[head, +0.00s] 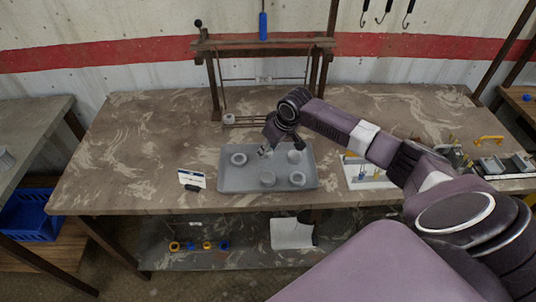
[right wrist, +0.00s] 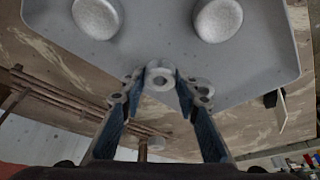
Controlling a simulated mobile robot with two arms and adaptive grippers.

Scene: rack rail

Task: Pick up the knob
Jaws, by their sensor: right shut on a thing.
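A small grey knob (right wrist: 160,75) with a dark round hole sits between the fingers of my right gripper (right wrist: 160,92) in the right wrist view. The fingers are shut on it. In the head view my right gripper (head: 266,150) is over the back part of a grey tray (head: 228,181), and it hides most of the held knob. My left gripper is not in view.
A wooden rack (head: 262,43) with a rail stands behind the tray, close to my right gripper. A small card stand (head: 192,180) is left of the tray. A white board (head: 366,176) is to its right. The bench's left part is clear.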

